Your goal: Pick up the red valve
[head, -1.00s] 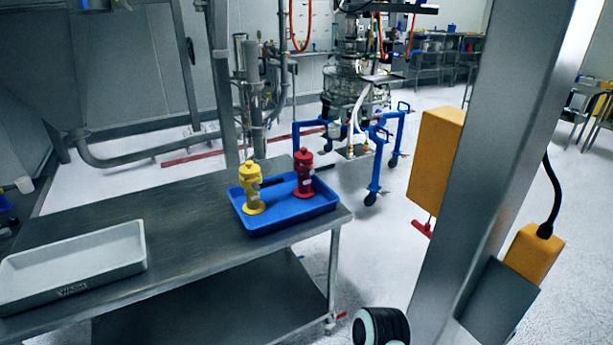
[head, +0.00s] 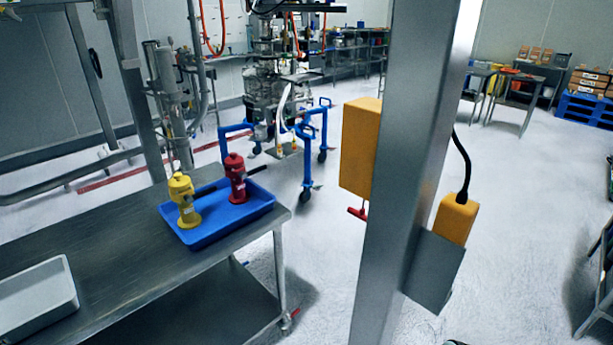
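The red valve (head: 236,180) stands upright in a blue tray (head: 215,232) near the right end of a steel table (head: 130,262). A yellow valve (head: 184,201) stands beside it in the same tray, to its left and nearer to me. Each valve has a dark handle sticking out to the right. Neither of my grippers shows clearly in the head view; only a small dark piece sits at the bottom edge.
A grey tray (head: 40,298) lies on the table's left part. A steel post (head: 405,150) with a yellow box (head: 360,148) stands right of the table. A blue wheeled frame (head: 308,150) stands behind. White floor (head: 520,220) is open to the right.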

